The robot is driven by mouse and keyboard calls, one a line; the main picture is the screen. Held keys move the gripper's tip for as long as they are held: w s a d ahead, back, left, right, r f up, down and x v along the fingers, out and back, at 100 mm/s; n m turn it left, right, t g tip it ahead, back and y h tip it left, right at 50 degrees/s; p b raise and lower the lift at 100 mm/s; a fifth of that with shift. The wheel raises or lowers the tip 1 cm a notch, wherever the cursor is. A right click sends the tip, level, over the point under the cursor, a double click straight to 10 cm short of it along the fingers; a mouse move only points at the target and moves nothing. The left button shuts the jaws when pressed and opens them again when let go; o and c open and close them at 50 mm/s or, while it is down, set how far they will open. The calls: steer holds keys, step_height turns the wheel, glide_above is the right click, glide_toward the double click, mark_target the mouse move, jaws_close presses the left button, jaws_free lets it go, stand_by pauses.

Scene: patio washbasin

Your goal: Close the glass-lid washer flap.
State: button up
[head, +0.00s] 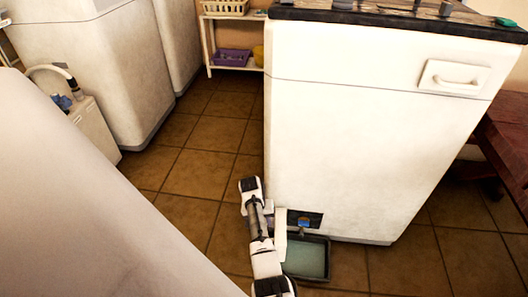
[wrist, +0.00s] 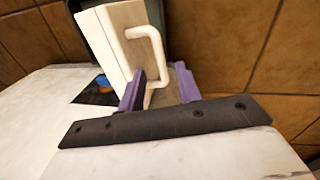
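The washer (head: 375,130) is a white cabinet with a dark top, seen in the head view. Low on its front, the small flap (head: 281,238) stands open, swung out to the left of a dark opening (head: 303,218) with a blue part inside. In the wrist view the white flap (wrist: 107,40) shows its side with a white loop handle (wrist: 158,52). My gripper (wrist: 160,88) has its purple fingers apart, close to the lower end of the handle. I cannot tell whether they touch it. The fingertips are not clear in the head view.
A dark tray (head: 327,277) with greenish content sits on the tiled floor below the opening, close to the flap. Other white cabinets (head: 95,60) stand at the left. A wooden bench (head: 505,140) is at the right. Tiled floor (head: 197,172) is free left of the washer.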

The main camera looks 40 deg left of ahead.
steer(key=shift+w+d+f+b, duration=0.1)
steer(key=shift+w+f+b, duration=0.1)
steer(key=shift+f, duration=0.75)
steer(key=shift+w+d+f+b, duration=0.1)
steer(key=shift+f+b, duration=0.1)
steer(key=shift+f, duration=0.75)
steer(key=shift+s, duration=0.1)
jaws_close()
